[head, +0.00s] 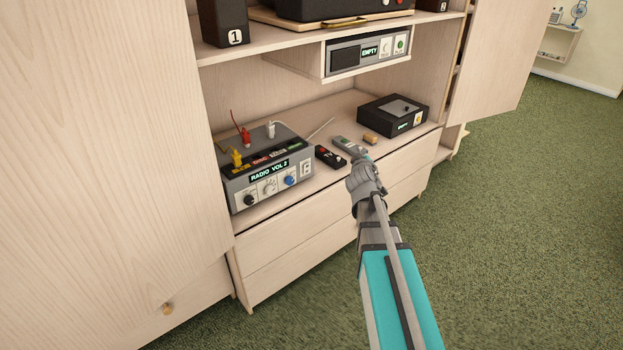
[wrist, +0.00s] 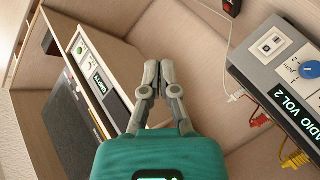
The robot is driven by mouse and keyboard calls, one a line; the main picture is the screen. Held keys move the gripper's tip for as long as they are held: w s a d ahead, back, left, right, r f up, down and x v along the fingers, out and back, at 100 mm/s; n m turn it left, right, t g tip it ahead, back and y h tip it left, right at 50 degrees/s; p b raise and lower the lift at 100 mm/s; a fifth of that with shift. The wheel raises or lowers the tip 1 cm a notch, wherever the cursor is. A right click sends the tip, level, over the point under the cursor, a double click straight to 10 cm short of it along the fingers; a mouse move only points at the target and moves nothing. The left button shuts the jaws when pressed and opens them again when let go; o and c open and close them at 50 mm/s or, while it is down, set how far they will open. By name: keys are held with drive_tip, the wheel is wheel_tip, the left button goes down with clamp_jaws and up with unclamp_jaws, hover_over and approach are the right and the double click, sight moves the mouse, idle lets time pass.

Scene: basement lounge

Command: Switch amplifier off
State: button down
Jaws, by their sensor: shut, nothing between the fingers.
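The amplifier (head: 267,165) is a grey box on the left of the cabinet's counter. Its lit display reads "RADIO VOL 2". Its front has a black, a pale and a blue knob (head: 290,180), with a white switch plate (head: 305,169) at the right end. In the wrist view the amplifier (wrist: 245,62) is at the right, turned on its side, with the switch (wrist: 270,43) and blue knob (wrist: 308,69) showing. I cannot tell the switch's position. My gripper (head: 361,163) is shut and empty, in front of the counter, right of the amplifier and apart from it. Its closed fingers show mid-frame in the wrist view (wrist: 158,66).
A black-and-red remote (head: 330,156), a grey handheld device (head: 347,146) and a small tan block (head: 370,139) lie right of the amplifier. A black box (head: 393,115) stands further right. Coloured plugs rise from the amplifier's top. A shelf unit reading "EMPTY" (head: 368,52) hangs above.

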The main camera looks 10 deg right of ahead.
sight(308, 166)
drive_tip(key=w+a+f+n+t+y+b, duration=0.1)
drive_tip(key=w+a+f+n+y+b, duration=0.2)
drive_tip(key=f+n+y+b, duration=0.4)
drive_tip(key=w+a+f+n+t+y+b, duration=0.1)
drive_tip(key=w+a+f+n+y+b, duration=0.2)
drive_tip(key=f+n+y+b, duration=0.5)
drive_tip(key=shift+w+a+f+n+t+b, duration=0.4)
drive_tip(key=shift+f+n+b, duration=1.2)
drive_tip(key=shift+b, duration=2.7)
drive_tip(key=shift+a+r+n, duration=0.15)
drive_tip(key=shift+r+n, duration=0.15)
drive_tip(key=shift+r, duration=0.1)
drive_tip(key=p+x, duration=0.1)
drive_tip(key=x, duration=1.2)
drive_tip(key=shift+w+a+p, duration=0.2)
drive_tip(key=shift+w+p, duration=0.1)
drive_tip(key=shift+p, duration=0.1)
drive_tip(key=shift+r, duration=0.1)
